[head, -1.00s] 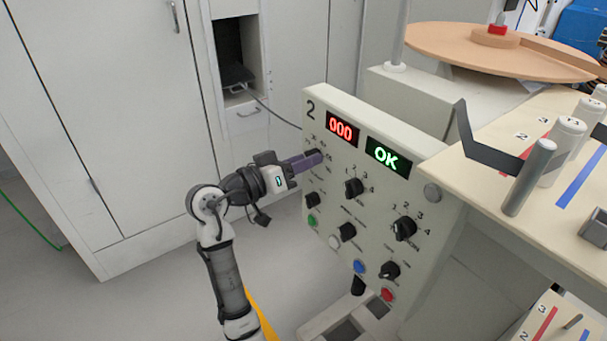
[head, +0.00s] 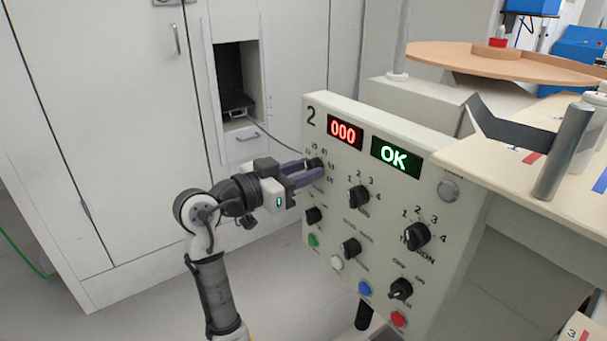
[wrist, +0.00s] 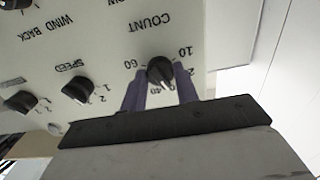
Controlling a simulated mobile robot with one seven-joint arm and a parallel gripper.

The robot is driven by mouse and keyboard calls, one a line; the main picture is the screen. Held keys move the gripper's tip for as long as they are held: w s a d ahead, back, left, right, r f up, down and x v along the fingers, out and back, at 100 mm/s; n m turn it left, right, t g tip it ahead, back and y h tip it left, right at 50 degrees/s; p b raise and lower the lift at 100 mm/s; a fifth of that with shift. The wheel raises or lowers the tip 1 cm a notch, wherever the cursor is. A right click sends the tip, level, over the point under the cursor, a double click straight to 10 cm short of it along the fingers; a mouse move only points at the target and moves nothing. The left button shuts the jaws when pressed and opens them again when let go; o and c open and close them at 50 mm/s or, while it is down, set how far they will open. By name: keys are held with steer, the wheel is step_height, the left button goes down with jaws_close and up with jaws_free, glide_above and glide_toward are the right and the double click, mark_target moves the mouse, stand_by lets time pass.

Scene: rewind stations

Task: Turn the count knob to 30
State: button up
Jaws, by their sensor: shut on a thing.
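The count knob (wrist: 160,70) is black and round with a white pointer mark, under the word COUNT on the pale panel (head: 385,150). The scale shows 10, a partly covered 20, 40 and 60. The pointer sits between the 20 and the 40; the label there is hidden or too small to read. In the head view the knob (head: 316,163) is at the panel's upper left, below the red display (head: 344,132), which reads 000. My gripper (head: 314,169) reaches it from the left. Its purple fingers are shut on the knob, one on each side.
The green display (head: 396,156) reads OK. Close by are the speed knob (wrist: 78,89), other black knobs and several coloured buttons along the panel's lower part. A table (head: 500,160) with metal posts juts out at right. White cabinets (head: 110,110) stand behind my arm.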

steer(key=o, duration=1)
steer(key=shift+a, duration=0.1)
steer(key=b+v, duration=0.1)
steer(key=v, duration=1.2)
steer(key=shift+s+a, duration=0.25)
steer(key=shift+s, duration=0.05)
